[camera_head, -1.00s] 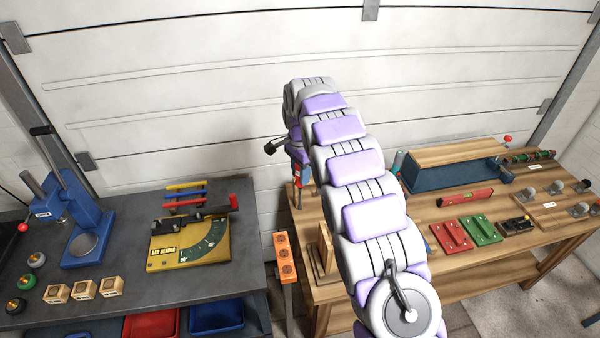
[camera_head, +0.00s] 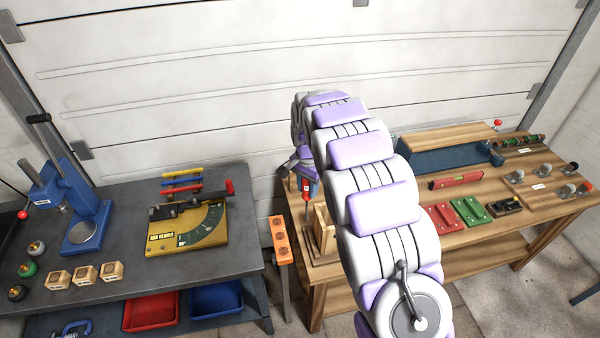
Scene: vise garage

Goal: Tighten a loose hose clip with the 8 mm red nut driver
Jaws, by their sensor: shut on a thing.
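My gripper (camera_head: 305,178) is at the far end of my arm, above the left end of the wooden bench (camera_head: 335,290). It is shut on a red-handled driver (camera_head: 307,194), which hangs upright with its thin shaft pointing down. The driver's tip and the jaw contact are too small to make out clearly. At the back right of the bench lies a dark, tube-like piece (camera_head: 522,141) with green and red parts; I cannot tell whether it carries hose clips. My gripper is well to the left of it. No loose hose clip can be made out.
A wooden stand (camera_head: 322,235) is just below my gripper. An orange block with holes (camera_head: 280,240) stands left of the bench. A blue-and-wood box (camera_head: 445,158), a red level (camera_head: 455,181) and red and green blocks (camera_head: 470,210) occupy the bench. A grey table (camera_head: 120,215) stands left.

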